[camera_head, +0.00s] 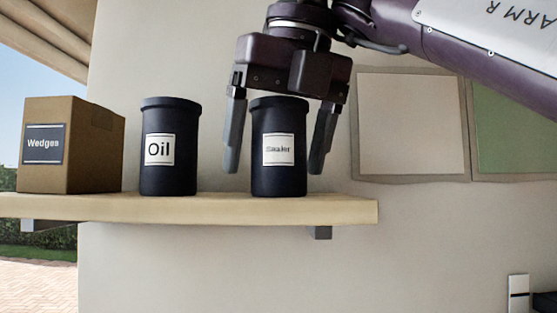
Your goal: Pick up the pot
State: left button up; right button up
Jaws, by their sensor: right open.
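A dark pot with a white label that looks like "Sealer" (279,180) stands upright on the wooden shelf near its right end. My right gripper (276,170) comes down from above over this pot. It is open, with one finger on each side of the pot and a small gap visible on the left side. A second dark pot labelled "Oil" (168,178) stands upright to the left, apart from the gripper. My left gripper does not show.
The shelf (330,208) ends just right of the sealer pot. A brown box labelled "Wedges" (90,160) stands at its left. Framed panels, one pale (410,125) and one green (515,132), are on the wall at the right.

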jog(key=shift+s, duration=0.1)
jog(key=shift+s+r, duration=0.1)
jog(key=shift+s, duration=0.05)
jog(key=c, duration=1.2)
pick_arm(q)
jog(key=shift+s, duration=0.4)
